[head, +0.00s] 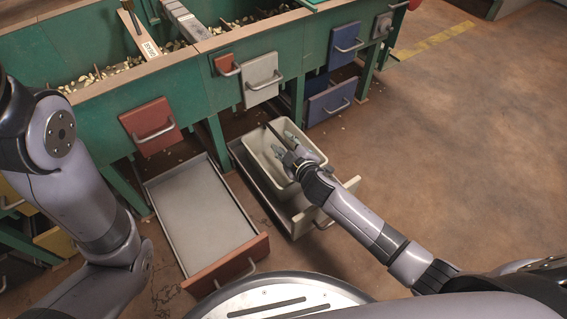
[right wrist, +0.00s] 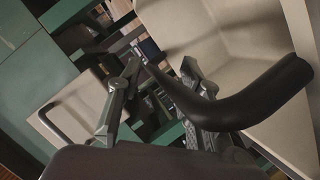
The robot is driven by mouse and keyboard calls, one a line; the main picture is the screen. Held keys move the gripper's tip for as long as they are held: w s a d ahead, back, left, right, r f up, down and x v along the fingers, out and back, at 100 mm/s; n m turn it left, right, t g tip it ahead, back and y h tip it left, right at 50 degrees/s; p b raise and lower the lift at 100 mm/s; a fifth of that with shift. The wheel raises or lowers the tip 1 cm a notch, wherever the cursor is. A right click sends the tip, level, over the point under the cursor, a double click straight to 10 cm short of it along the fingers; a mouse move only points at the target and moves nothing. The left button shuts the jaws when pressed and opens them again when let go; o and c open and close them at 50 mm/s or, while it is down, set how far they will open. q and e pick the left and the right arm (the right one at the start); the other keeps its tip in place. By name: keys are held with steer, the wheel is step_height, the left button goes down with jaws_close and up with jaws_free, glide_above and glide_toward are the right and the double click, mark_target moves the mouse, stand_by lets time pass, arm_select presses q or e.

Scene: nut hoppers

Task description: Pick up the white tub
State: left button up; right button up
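The white tub (head: 259,158) is an open, cream-white bin with a dark bar handle (right wrist: 255,100). In the head view it stands in a pulled-out drawer with a cream front (head: 325,212). My right gripper (head: 284,146) reaches over the tub from the lower right and hides part of it. In the right wrist view its fingers (right wrist: 160,70) are spread apart, with the dark handle close by them. I cannot tell whether they touch it. The tub's pale wall (right wrist: 215,35) fills the upper right there. My left arm comes in at the left, but its gripper does not show.
An empty pulled-out drawer (head: 205,212) with an orange-red front stands left of the tub. Behind is a green hopper bench (head: 190,92) with nuts on top and several coloured, handled fronts. The brown floor (head: 470,150) at the right is clear.

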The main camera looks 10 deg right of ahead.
steer(key=shift+c, duration=0.5)
jaws_close()
steer(key=shift+s, duration=0.1)
stand_by(0.3)
